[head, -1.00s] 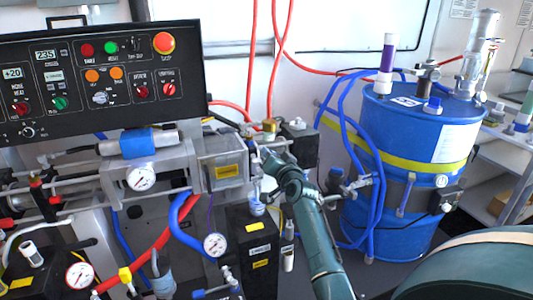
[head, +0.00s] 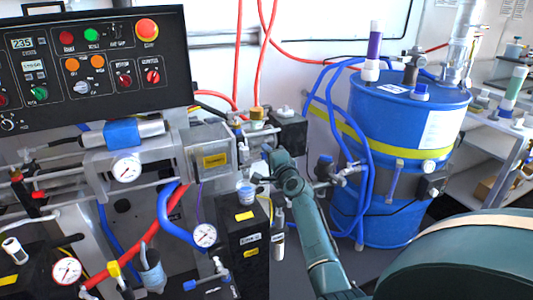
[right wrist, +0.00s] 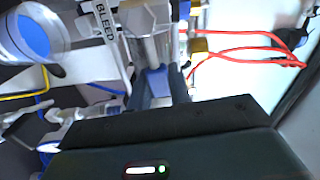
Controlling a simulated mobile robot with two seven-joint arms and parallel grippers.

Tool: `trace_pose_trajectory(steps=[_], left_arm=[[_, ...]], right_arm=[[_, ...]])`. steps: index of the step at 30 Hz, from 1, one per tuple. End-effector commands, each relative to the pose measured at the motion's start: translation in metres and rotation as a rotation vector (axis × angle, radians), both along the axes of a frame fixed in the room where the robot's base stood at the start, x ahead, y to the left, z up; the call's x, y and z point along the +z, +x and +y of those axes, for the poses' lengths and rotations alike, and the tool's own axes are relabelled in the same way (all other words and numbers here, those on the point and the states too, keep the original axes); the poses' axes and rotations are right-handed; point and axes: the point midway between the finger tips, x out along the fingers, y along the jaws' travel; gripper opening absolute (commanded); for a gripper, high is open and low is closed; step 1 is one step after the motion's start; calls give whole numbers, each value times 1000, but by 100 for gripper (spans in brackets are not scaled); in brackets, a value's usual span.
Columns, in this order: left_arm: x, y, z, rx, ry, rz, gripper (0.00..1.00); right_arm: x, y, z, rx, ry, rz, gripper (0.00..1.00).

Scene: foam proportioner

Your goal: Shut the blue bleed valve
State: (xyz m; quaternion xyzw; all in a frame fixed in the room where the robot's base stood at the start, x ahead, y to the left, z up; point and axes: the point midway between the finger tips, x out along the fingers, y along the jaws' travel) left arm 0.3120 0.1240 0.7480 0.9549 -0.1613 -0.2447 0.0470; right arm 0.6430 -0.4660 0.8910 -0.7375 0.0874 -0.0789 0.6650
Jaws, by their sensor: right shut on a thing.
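The blue bleed valve handle (right wrist: 155,84) is between the two dark fingers of my right gripper (right wrist: 157,88) in the right wrist view. The gripper is shut on it. The metal valve body (right wrist: 150,48) extends above the handle, and a white "BLEED" tag (right wrist: 105,20) hangs to its left. In the head view my right gripper (head: 260,168) reaches the fittings right of the metal pump block, and hides most of the handle there. How far the handle is turned cannot be told. My left gripper is not in view.
A white cup with blue inside (right wrist: 35,38) is close to the left of the gripper; the head view shows a small cup (head: 246,192) below it. Red hoses (right wrist: 240,50) run to the right. The blue drum (head: 395,215) and its blue hoses (head: 355,150) are right of my arm.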

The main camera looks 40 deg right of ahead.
Motion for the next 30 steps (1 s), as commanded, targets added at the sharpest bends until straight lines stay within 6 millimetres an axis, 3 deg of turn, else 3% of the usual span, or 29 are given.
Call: trace_pose_trajectory(steps=[9, 24, 25, 30], left_arm=[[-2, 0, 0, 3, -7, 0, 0], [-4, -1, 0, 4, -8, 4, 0], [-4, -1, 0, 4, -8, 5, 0], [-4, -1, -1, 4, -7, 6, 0]], right_arm=[[-8, 0, 0, 1, 103, -23, 0], [-9, 0, 1, 1, 123, -26, 0], [-9, 0, 1, 1, 123, -26, 21], [-9, 0, 0, 1, 120, -27, 35]])
